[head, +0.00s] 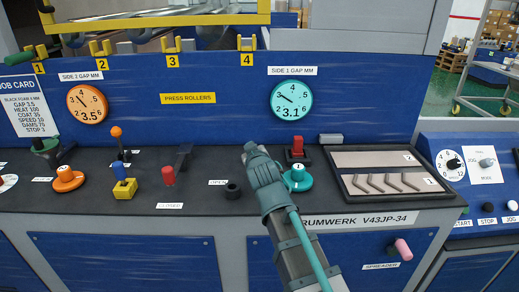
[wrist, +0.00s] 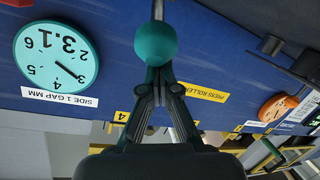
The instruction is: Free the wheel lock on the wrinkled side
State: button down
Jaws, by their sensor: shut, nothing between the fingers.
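My gripper (head: 250,148) is over the console, left of the teal handwheel (head: 297,179). In the wrist view its fingers (wrist: 156,78) are shut, with their tips at a teal ball knob (wrist: 155,43) on a grey stem; I cannot tell whether they touch. The knob is not clear in the head view. A red block on a dark base (head: 297,150) stands behind the teal wheel. The orange handwheel (head: 68,179) is at the left, with a dark green-topped fitting (head: 45,146) behind it. The teal dial (head: 291,99) reads 3.1; the orange dial (head: 87,103) reads 3.5. No wrinkled side is visible.
An orange-topped lever (head: 117,132), a yellow block (head: 124,188), a red knob (head: 168,175) and a black ring (head: 233,190) stand on the console. A tray with metal hooks (head: 350,184) lies to the right. The blue panel (head: 215,125) rises behind.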

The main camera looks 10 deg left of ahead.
jog(key=shift+s+f, duration=0.3)
jog(key=shift+f, duration=0.1)
jog(key=shift+r, duration=0.1)
notch_tip(320, 180, up, 4)
jog(key=w+a+p, duration=0.2)
jog(key=f+b+v, duration=0.1)
jog(key=v, duration=0.9)
jog(key=shift+s, duration=0.45)
jog(key=shift+a, duration=0.15)
